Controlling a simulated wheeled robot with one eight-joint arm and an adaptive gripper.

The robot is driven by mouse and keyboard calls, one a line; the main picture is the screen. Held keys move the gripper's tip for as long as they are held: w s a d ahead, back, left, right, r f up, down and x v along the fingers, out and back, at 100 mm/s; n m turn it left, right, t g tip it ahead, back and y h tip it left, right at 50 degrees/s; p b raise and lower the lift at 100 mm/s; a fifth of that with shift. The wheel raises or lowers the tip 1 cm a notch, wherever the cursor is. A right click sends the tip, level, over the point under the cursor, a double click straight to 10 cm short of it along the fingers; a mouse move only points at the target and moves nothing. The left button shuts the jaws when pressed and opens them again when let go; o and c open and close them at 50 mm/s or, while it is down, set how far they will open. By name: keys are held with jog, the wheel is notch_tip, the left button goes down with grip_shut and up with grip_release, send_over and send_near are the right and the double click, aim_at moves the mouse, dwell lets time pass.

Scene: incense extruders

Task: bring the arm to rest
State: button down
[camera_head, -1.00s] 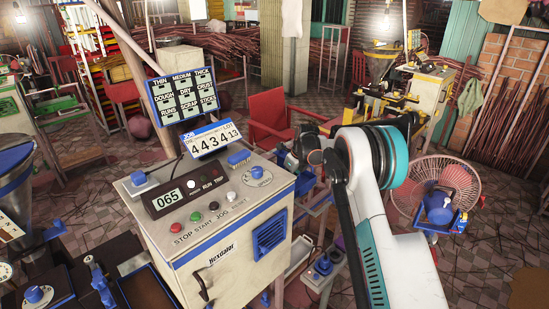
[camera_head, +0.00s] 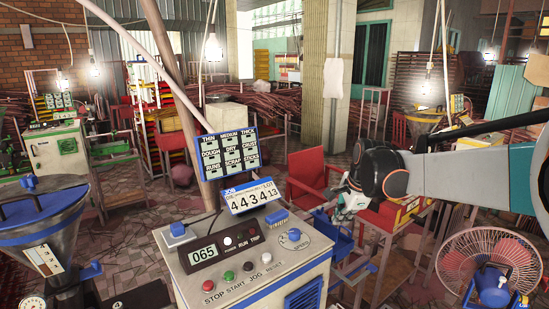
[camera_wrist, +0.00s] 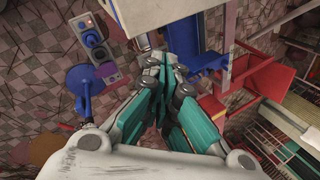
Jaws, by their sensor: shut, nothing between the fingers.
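My arm reaches in from the right of the head view, and my gripper (camera_head: 345,207) hangs at its left end, just right of the control cabinet (camera_head: 245,268). In the wrist view my gripper (camera_wrist: 161,75) is shut, its teal-padded fingers together with nothing between them. The tiled floor (camera_wrist: 40,50) lies below it. In the head view the fingers are small and partly hidden by the wrist.
A red chair (camera_head: 308,178) stands behind my gripper. A caged fan (camera_head: 490,262) is at lower right. A metal hopper (camera_head: 42,235) is at left. A blue stool (camera_wrist: 83,80) and a grey button box (camera_wrist: 95,40) show in the wrist view.

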jog(key=s+n+t, duration=0.1)
jog(key=s+n, duration=0.7)
jog(key=s, duration=0.9)
jog(key=s+f+n+t+h, duration=0.1)
jog(key=s+n, duration=0.7)
jog(key=s, duration=0.9)
jog(key=shift+d+f+t, duration=0.15)
jog(key=shift+d+t, duration=0.1)
jog(key=shift+t, duration=0.05)
jog(key=c, duration=2.4)
grip_release()
